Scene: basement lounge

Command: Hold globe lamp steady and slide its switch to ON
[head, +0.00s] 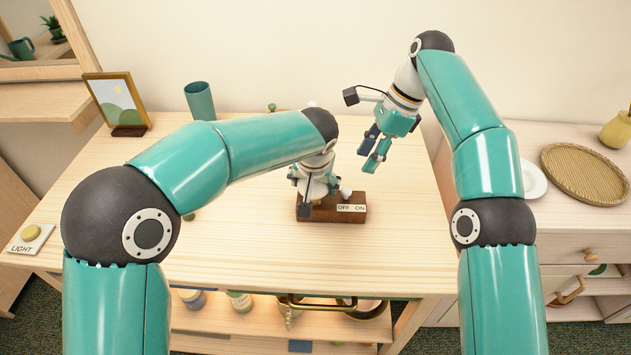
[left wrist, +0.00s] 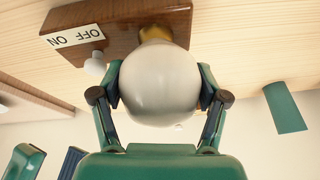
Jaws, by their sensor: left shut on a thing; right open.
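The globe lamp has a white round globe (left wrist: 160,82), a brass neck (left wrist: 155,34) and a brown wooden base (head: 326,212), which stands on the table. My left gripper (left wrist: 161,88) is shut on the globe, one finger on each side; in the head view my own arm hides most of the globe. A white switch knob (head: 345,193) sits beside the OFF/ON label (head: 351,208), at the OFF end. The knob also shows in the left wrist view (left wrist: 95,65). My right gripper (head: 375,149) is open and empty, above the table behind and right of the knob, apart from it.
A teal cup (head: 200,101) and a picture frame (head: 118,101) stand at the back left of the table. A LIGHT button plate (head: 31,238) is at the far left. A woven tray (head: 585,174) lies on the right cabinet. The table right of the lamp is clear.

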